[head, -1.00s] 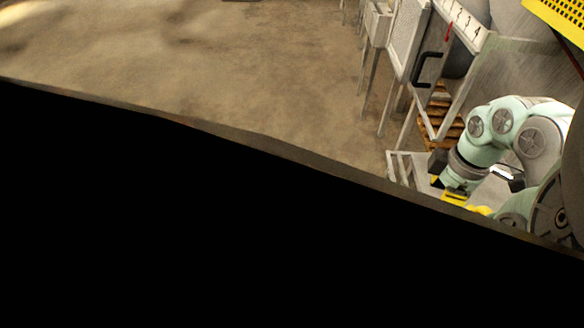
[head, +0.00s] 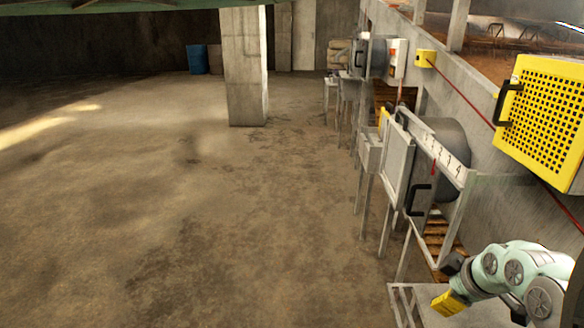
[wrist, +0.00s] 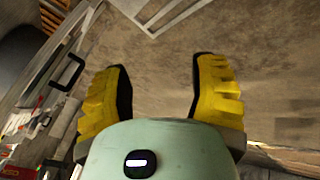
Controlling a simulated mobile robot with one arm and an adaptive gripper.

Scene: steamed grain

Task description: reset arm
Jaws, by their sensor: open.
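My arm shows at the lower right of the head view, pale green and folded, with yellow fingers at its end. My gripper (head: 447,303) is beside the grey machine's frame, above a pale metal frame or stand near the floor. In the wrist view my gripper (wrist: 160,95) is open. Its two yellow ribbed fingers stand wide apart with nothing between them, only brown floor beyond.
Grey machines (head: 398,170) on legs line the right wall, one with a black handle and a numbered strip. A yellow perforated guard (head: 545,112) juts out at the upper right. A concrete pillar (head: 245,65) and blue barrel (head: 197,59) stand far back. Open floor fills the left.

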